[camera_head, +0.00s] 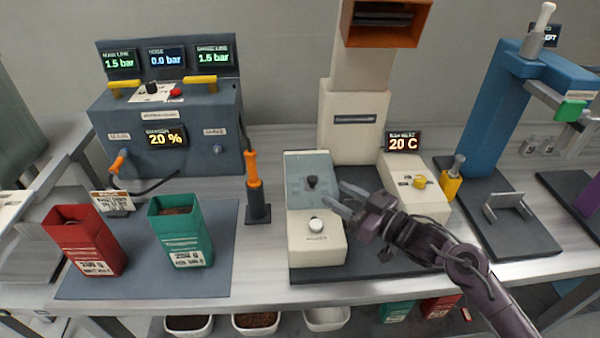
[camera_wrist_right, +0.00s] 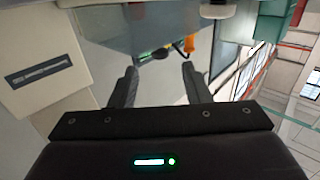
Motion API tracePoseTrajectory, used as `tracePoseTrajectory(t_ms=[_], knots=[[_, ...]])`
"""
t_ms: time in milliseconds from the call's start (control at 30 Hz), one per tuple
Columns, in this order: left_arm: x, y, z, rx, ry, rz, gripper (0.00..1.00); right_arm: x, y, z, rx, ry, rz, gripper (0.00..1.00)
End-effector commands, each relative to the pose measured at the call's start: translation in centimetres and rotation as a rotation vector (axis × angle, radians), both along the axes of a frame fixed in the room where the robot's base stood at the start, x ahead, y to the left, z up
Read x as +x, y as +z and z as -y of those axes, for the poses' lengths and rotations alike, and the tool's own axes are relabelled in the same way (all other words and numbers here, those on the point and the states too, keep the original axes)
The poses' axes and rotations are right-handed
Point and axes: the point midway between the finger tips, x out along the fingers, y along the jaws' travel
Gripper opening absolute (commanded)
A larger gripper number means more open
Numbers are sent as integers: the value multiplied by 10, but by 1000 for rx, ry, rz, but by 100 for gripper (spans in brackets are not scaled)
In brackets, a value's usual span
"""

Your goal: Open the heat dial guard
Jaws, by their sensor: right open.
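The heat dial guard looks like the clear bluish cover (camera_head: 308,163) on the cream control box (camera_head: 318,248). It lies flat and appears shut, with a dark knob (camera_head: 312,182) on it. In the right wrist view the knob (camera_wrist_right: 160,53) shows just beyond and between the fingertips, and a clear panel (camera_wrist_right: 120,25) fills the upper part. My right gripper (camera_head: 339,195) is open and empty, just right of the knob, its fingers pointing left towards it. I cannot tell whether a finger touches the cover. My left gripper is out of view.
A round white knob (camera_head: 316,224) sits at the box's front. Behind stands the cream elevator column (camera_head: 352,122); a small cream box with a yellow knob (camera_head: 419,181) is at right, below a 20 C display (camera_head: 403,143). An orange-handled tool (camera_head: 253,170) stands upright at left.

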Motion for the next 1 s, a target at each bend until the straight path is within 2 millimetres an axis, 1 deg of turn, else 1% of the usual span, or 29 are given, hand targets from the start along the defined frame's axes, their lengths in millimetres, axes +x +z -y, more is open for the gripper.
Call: tracePoseTrajectory(t_ms=[67, 167, 233, 300, 367, 467, 600, 700, 800, 833, 1000], knots=[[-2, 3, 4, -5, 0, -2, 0, 7, 2, -7, 4, 0, 1, 43], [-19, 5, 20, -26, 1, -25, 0, 19, 3, -19, 2, -1, 2, 43], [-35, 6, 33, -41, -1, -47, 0, 28, 3, -27, 3, -2, 1, 43], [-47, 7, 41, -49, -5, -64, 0, 35, 2, -36, 1, -1, 2, 43], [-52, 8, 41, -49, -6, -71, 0, 41, 2, -41, 1, -3, 1, 43], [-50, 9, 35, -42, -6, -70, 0, 47, 1, -47, -1, -2, 1, 43], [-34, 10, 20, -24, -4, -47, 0, 51, -1, -52, -2, -2, 1, 43], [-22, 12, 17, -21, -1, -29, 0, 51, -1, -52, -2, -3, 1, 43], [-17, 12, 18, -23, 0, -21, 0, 51, -1, -52, -2, -3, 1, 43], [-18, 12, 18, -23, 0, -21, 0, 51, -1, -52, -2, -3, 1, 42], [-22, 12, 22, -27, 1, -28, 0, 51, -1, -52, -2, -3, 1, 20]])
